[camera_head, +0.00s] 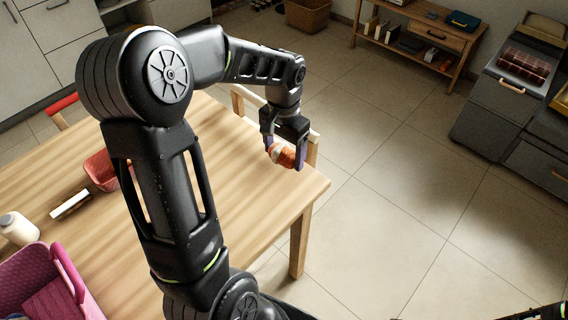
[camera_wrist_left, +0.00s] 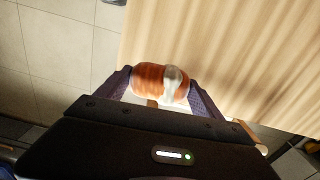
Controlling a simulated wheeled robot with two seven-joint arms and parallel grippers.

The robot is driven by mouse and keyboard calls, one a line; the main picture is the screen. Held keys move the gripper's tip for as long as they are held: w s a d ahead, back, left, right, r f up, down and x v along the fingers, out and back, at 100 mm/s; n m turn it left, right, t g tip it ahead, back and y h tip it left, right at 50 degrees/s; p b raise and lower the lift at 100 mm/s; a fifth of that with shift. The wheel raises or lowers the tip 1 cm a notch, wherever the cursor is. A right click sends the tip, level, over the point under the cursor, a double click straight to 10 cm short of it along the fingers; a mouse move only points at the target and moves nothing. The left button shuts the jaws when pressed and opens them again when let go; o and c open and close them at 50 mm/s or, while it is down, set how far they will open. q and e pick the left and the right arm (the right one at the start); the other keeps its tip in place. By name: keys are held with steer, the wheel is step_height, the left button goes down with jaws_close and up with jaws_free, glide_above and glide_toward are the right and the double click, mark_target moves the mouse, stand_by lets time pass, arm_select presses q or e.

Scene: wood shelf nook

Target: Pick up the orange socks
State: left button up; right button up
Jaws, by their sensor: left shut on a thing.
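The orange socks (camera_head: 284,155) are a small rolled bundle with a pale grey-white patch. My left gripper (camera_head: 285,153) is shut on them at the table's far right corner. In the left wrist view the socks (camera_wrist_left: 160,84) sit between the two purple-grey fingers of the left gripper (camera_wrist_left: 160,90), against the wooden table top (camera_wrist_left: 230,60). I cannot tell from these views how far they are above the table. My right gripper does not show clearly in the head view.
The wooden table (camera_head: 255,200) carries a pink basket (camera_head: 25,275), a white bottle (camera_head: 18,229), a small white box (camera_head: 70,204) and a red container (camera_head: 101,170) on its left side. A chair (camera_head: 238,103) stands behind the far edge. The tiled floor (camera_head: 400,190) to the right is clear.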

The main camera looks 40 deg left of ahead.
arm_select(q)
steer(key=shift+r, duration=0.5)
steer(key=w+d, duration=0.4)
steer(key=d, duration=0.4)
steer(key=w+d, duration=0.5)
steer(key=d, duration=0.3)
steer(key=shift+w+d, duration=0.15)
steer(key=shift+w, duration=0.15)
